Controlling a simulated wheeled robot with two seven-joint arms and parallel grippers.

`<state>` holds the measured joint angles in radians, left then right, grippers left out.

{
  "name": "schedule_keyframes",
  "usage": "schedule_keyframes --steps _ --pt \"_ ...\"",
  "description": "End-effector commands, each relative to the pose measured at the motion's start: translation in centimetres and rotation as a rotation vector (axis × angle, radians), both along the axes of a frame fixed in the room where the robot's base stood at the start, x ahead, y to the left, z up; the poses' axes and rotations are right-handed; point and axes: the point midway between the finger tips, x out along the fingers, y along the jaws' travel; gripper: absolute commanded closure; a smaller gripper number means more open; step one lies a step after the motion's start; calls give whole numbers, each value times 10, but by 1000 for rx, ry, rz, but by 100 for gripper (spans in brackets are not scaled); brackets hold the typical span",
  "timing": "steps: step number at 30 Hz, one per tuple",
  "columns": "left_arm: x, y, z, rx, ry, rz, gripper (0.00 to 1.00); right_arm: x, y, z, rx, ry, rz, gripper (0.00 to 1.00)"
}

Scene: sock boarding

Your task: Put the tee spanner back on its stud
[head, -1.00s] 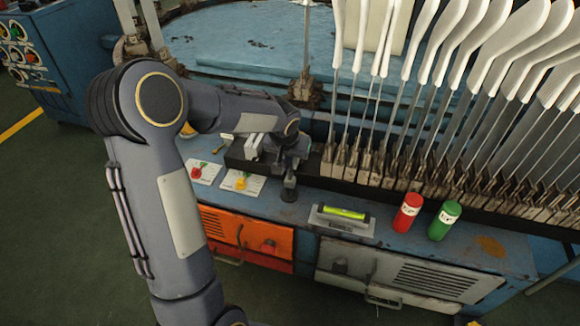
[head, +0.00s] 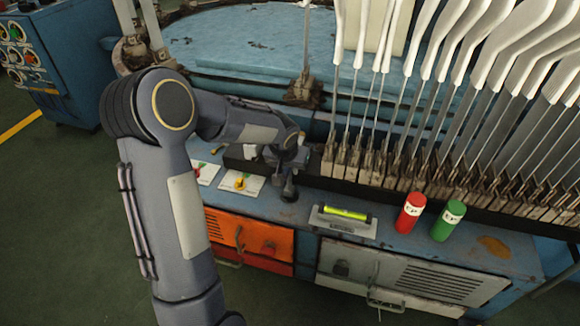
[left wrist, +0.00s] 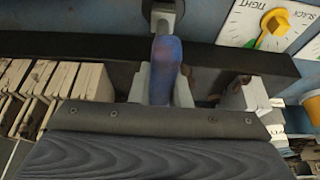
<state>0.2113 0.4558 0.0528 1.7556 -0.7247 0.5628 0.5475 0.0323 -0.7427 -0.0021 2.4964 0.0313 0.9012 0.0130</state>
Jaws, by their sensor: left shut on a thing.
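My left gripper (head: 285,168) is low over the blue bench, just in front of the black rail. In the left wrist view its fingers (left wrist: 163,82) are shut around a blue-purple grip, which I take to be the handle of the tee spanner (left wrist: 167,58). A grey metal part shows beyond the grip at the top edge of that view. In the head view a dark upright post with a round foot (head: 289,191) stands directly under the gripper. I cannot tell whether it is the stud or the spanner's shank. My right gripper is out of view.
Two dial cards lie left of the gripper; the nearer has a yellow knob (head: 241,182). A spirit level (head: 344,216), a red bottle (head: 410,212) and a green bottle (head: 447,220) stand to the right. White sock boards (head: 440,50) rise from the rail behind.

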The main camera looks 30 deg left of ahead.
Motion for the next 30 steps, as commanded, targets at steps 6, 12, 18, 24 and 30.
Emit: schedule_keyframes --steps 6,12,18,24,30 --pt "0 0 -1 0 0 0 72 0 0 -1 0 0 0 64" --pt "0 0 -1 0 0 0 62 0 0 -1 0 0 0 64" --pt "0 0 2 0 0 0 62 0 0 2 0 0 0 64" --pt "-4 -1 27 1 -3 0 62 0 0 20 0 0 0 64" --pt "-22 -5 71 1 -4 0 62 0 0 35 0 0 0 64"
